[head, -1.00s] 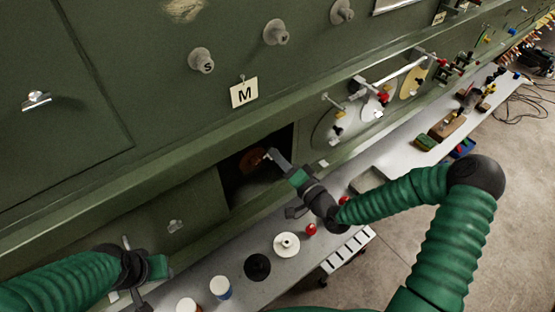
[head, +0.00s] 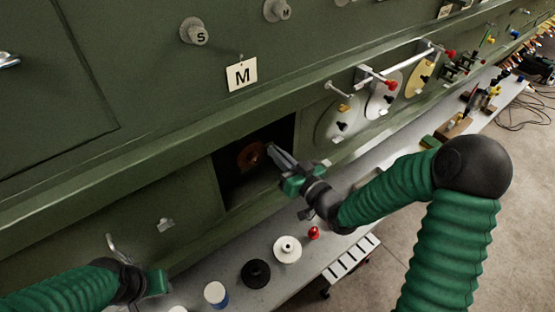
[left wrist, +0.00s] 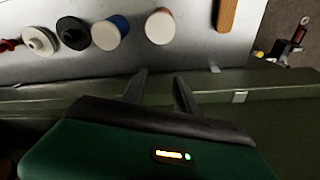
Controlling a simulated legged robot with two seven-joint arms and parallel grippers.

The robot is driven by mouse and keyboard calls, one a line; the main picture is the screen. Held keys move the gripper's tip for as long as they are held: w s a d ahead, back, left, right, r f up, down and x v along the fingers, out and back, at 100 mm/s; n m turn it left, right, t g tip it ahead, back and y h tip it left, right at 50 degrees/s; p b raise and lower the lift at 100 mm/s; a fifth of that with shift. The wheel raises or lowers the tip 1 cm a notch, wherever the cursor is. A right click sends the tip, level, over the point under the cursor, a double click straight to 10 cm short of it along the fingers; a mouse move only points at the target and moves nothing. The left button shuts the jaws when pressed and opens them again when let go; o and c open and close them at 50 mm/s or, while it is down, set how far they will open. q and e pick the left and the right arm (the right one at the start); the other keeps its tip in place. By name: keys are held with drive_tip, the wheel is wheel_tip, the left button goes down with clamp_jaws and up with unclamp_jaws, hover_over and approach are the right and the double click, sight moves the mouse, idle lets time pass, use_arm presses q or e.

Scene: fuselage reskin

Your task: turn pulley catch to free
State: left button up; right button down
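A brown, copper-coloured round part (head: 251,155), which looks like the pulley, sits inside a dark rectangular opening in the green fuselage wall. I cannot make out its catch; it is too small or hidden by the fingers. My right gripper (head: 272,150) reaches in from the right, with its fingers at the opening, close to the round part's right side. Whether they touch it, or are open or shut, I cannot tell. My left gripper (left wrist: 158,88) has its two fingers apart and empty in the left wrist view, near the shelf's edge.
A grey shelf (head: 200,272) runs below the wall. It bears a white spool (head: 287,249), a black disc (head: 255,273), a red knob (head: 314,233) and a white-topped pot (head: 215,293). Metal fittings (head: 375,78) project farther right.

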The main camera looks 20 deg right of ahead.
drive_tip(key=shift+f+n+b, duration=0.2)
drive_tip(key=shift+n+b, duration=0.65)
drive_tip(key=shift+n, duration=0.25)
drive_tip(key=shift+r, duration=0.1)
drive_tip(key=c, duration=1.6)
unclamp_jaws()
drive_tip(key=shift+w, duration=0.15)
